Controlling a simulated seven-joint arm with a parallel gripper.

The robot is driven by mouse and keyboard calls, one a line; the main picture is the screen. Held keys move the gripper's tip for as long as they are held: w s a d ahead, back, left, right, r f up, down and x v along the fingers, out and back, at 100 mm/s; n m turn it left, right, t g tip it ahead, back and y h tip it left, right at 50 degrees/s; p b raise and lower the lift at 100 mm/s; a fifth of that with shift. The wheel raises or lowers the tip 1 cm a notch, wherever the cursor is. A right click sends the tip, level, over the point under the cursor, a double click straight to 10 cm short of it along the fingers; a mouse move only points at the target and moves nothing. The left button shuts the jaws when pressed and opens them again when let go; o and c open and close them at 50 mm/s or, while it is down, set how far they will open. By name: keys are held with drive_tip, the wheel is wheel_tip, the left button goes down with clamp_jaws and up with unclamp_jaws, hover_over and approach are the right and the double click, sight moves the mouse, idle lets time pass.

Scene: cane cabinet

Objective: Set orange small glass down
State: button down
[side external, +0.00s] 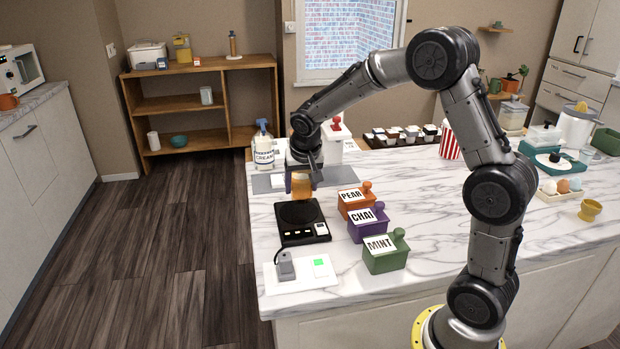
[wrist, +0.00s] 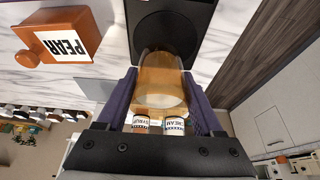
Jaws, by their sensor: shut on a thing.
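The orange small glass (side external: 301,186) is translucent amber. My gripper (side external: 302,172) is shut on it. In the wrist view the glass (wrist: 165,75) stands between the two purple-padded fingers of my gripper (wrist: 165,95). In the side view the glass appears just behind the black scale (side external: 301,220), near its back edge. In the wrist view the scale's dark plate (wrist: 170,35) lies beyond the glass. I cannot tell how high the glass is above the surface.
Boxes labelled PEAR (side external: 356,200), CHAI (side external: 368,223) and MINT (side external: 386,252) stand right of the scale. A white board with a small grey device (side external: 286,266) lies in front. Bare marble (side external: 435,220) is at the right.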

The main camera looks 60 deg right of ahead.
sight(299, 198)
drive_tip(key=shift+w+d+f, duration=0.2)
drive_tip(key=shift+w+f, duration=0.5)
drive_tip(key=shift+f, duration=1.55)
drive_tip(key=shift+f, duration=0.15)
drive_tip(key=shift+c, duration=0.2)
unclamp_jaws()
drive_tip(key=v, duration=1.2)
drive_tip(key=s+a+r+n+t+y, duration=0.1)
drive_tip(key=s+a+n, duration=0.3)
drive_tip(key=s, duration=0.9)
drive_tip(key=s+a+r+n+t+y, duration=0.1)
drive_tip(key=s+a+n, duration=0.4)
drive_tip(key=s, duration=0.8)
drive_tip(key=shift+a+r+y, duration=0.6)
drive_tip(key=shift+a+r, duration=0.2)
drive_tip(key=shift+a, duration=0.3)
